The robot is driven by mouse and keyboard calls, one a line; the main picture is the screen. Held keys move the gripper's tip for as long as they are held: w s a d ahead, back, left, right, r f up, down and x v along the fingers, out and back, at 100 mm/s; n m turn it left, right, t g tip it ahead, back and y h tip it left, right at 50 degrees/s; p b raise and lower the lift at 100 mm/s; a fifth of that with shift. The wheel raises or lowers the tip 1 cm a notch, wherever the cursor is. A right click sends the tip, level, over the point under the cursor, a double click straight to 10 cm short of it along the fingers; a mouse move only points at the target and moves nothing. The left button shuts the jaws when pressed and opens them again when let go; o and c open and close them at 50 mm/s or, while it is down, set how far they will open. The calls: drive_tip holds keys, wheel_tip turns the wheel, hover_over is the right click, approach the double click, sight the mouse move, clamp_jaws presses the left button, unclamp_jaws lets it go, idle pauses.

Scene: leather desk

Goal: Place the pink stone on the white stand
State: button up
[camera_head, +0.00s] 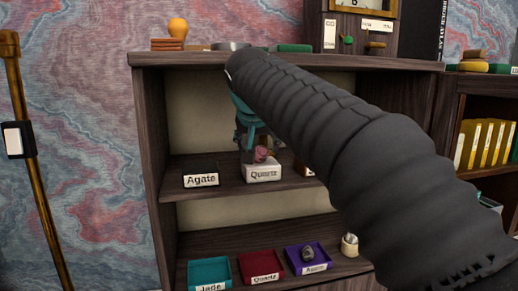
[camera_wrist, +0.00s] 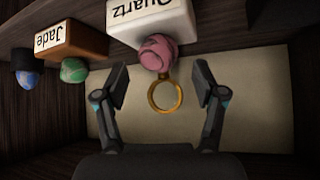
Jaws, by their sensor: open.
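The pink stone (camera_head: 262,155) is at the top of the white stand (camera_head: 263,174) labelled Quartz, on the middle shelf. In the upside-down wrist view the pink stone (camera_wrist: 157,53) overlaps the top edge of the white stand (camera_wrist: 140,34) and appears to rest on it. A gold ring (camera_wrist: 153,103) shows by the stone; whether they touch is unclear. My gripper (camera_wrist: 161,85) is open, its fingers spread to either side of the ring and apart from the stone. In the head view my teal gripper (camera_head: 252,138) is just above the stone, partly hidden by my arm.
A dark stand labelled Agate (camera_head: 200,179) is to the left. The wrist view shows a brown Jade stand (camera_wrist: 72,38) and a green stone (camera_wrist: 74,70). Teal (camera_head: 209,272), red (camera_head: 261,265) and purple (camera_head: 293,262) trays lie below; the purple one holds a dark stone (camera_head: 308,253).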

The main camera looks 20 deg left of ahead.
drive_tip(key=p+v, duration=0.1)
drive_tip(key=v, duration=0.7)
drive_tip(key=shift+s+r, duration=0.25)
drive_tip(key=shift+d, duration=0.1)
drive_tip(key=s+d+f+g, duration=0.1)
drive_tip(key=s+d+f, duration=0.1)
drive_tip(key=d+f, duration=0.35)
drive_tip(key=s+d+f+h, duration=0.1)
drive_tip(key=s+d+f, duration=0.1)
drive_tip(key=d, duration=0.7)
drive_tip(key=s+d+f+g, duration=0.1)
drive_tip(key=d+f, duration=0.3)
drive_tip(key=d, duration=0.3)
drive_tip(key=s+d+f+m, duration=0.1)
drive_tip(key=s+d+f, duration=0.5)
drive_tip(key=s+f, duration=0.2)
drive_tip(key=s+d+f+m+g+h, duration=0.1)
drive_tip(key=s+d+f, duration=0.6)
drive_tip(key=f, duration=0.6)
drive_tip(key=shift+s, duration=0.95)
